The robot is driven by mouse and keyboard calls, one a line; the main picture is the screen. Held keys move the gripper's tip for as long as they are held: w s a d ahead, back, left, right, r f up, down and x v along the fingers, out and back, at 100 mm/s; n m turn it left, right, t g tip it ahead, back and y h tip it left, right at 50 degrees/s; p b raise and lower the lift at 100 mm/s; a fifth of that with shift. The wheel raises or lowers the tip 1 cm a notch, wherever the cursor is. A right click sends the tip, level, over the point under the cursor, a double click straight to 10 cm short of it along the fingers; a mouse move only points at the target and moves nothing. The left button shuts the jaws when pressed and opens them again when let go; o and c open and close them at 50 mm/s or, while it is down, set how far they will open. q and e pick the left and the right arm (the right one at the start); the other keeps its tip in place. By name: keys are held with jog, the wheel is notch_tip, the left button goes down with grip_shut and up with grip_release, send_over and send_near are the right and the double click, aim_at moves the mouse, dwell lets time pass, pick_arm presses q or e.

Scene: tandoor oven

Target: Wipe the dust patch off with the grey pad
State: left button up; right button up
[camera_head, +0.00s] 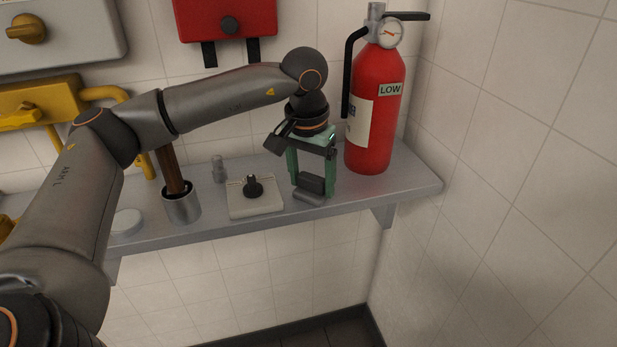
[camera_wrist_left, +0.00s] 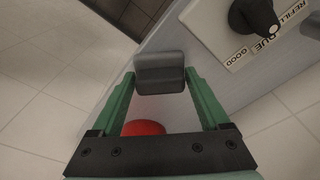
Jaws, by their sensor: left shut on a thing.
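My left gripper (camera_head: 312,182) has green fingers and points down over the right part of the grey shelf (camera_head: 352,196). It is shut on the grey pad (camera_head: 309,198), a small block with a darker upper part. In the left wrist view the pad (camera_wrist_left: 160,66) sits between the two fingertips (camera_wrist_left: 160,78). The pad is at or just above the shelf near its front edge; I cannot tell whether it touches. I cannot make out a dust patch in either view; the pad and gripper may cover it. My right gripper is out of view.
A red fire extinguisher (camera_head: 376,115) stands close to the right of my gripper. A pale dial plate with a black knob (camera_head: 254,187) lies to the left. Further left are a small clear cylinder (camera_head: 218,168), a metal cup (camera_head: 182,207) with a brown handle, and a white disc (camera_head: 126,222).

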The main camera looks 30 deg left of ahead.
pick_arm(q)
jog(key=shift+w+d, duration=0.65)
jog(key=shift+w, duration=0.05)
